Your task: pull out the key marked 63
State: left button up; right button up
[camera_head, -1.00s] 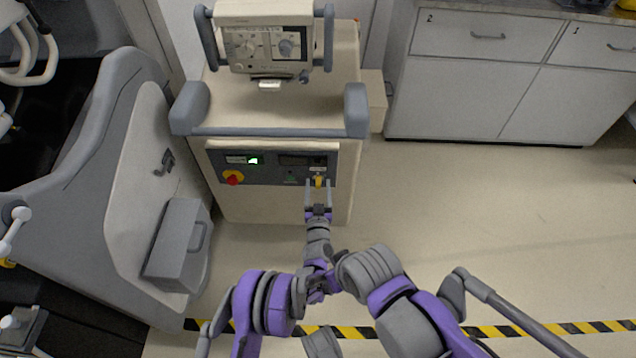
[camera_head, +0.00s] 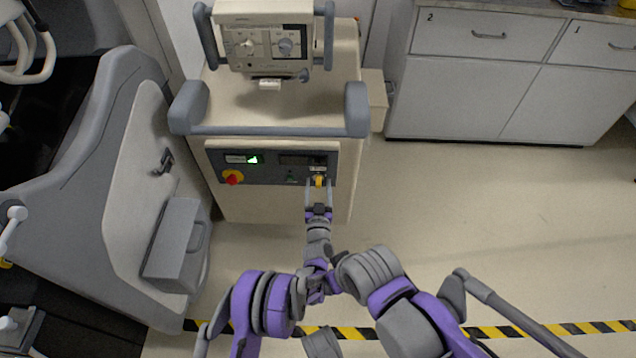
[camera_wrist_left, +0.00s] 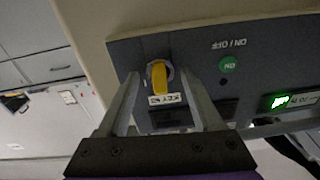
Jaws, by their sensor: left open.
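A yellow key (camera_head: 319,181) sits in a lock at the right end of the dark control panel (camera_head: 268,168) on the front of a beige cart. In the left wrist view the key (camera_wrist_left: 159,78) stands in a round metal lock, with a white label (camera_wrist_left: 165,99) beside it whose number is too small to read surely. My left gripper (camera_head: 319,185) is open in front of the lock. In the left wrist view its fingers (camera_wrist_left: 163,90) stand one on each side of the key, with gaps showing between them and it. My right gripper is out of view.
The panel also holds a red knob on yellow (camera_head: 233,177), a green lit display (camera_head: 253,160) and a green button (camera_wrist_left: 227,65). A grey covered machine (camera_head: 140,190) stands at left. White cabinets (camera_head: 480,95) stand at back right. The floor at right is clear.

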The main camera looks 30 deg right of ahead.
aim_at(318, 187)
pick_arm(q)
grip_shut()
dwell(0.3)
jog(key=shift+s, duration=0.1)
dwell(1.1)
jog(key=shift+v, duration=2.95)
